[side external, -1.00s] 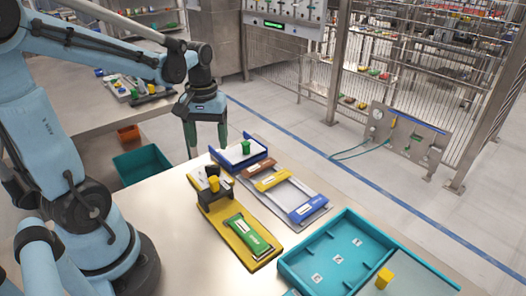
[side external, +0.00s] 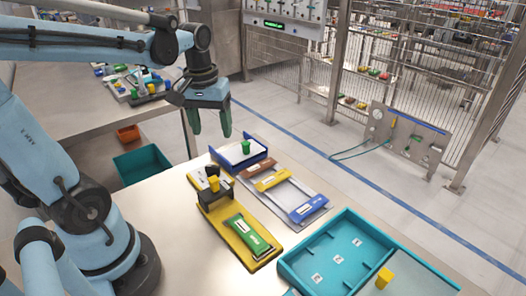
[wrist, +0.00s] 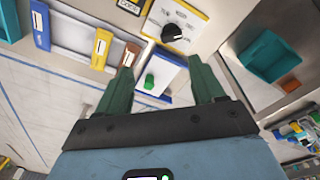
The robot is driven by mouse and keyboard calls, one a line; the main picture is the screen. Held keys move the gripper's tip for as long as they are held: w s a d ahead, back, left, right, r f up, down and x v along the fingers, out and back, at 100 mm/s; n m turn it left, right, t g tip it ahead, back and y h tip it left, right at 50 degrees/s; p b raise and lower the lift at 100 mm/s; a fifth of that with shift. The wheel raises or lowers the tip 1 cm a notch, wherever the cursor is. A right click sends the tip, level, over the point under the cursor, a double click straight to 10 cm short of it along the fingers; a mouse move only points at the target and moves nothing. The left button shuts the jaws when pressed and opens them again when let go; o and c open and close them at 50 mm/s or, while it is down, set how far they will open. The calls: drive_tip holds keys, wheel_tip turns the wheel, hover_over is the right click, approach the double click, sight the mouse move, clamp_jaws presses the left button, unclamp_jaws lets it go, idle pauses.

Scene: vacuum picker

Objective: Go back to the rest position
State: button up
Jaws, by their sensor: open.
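My gripper (side external: 212,122) is open and empty, raised in the air above the back edge of the table in the side view. Its two green fingers also show in the wrist view (wrist: 160,92), spread apart with nothing between them in their grip. Below it stands a blue-edged white tray (side external: 230,161) with a green knob (side external: 246,146) on it. The green knob also shows in the wrist view (wrist: 149,82), between the fingers in the picture but farther away.
A grey rack (side external: 295,186) holds coloured bars. A teal tray (side external: 305,243) and yellow block (side external: 384,278) are at front right. A teal bin (side external: 143,163) sits beyond the table.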

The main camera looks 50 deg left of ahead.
drive_tip(key=d+f+m+t, duration=0.1)
drive_tip(key=d+m+t, duration=0.5)
drive_tip(key=d, duration=0.5)
drive_tip(key=shift+m, duration=0.9)
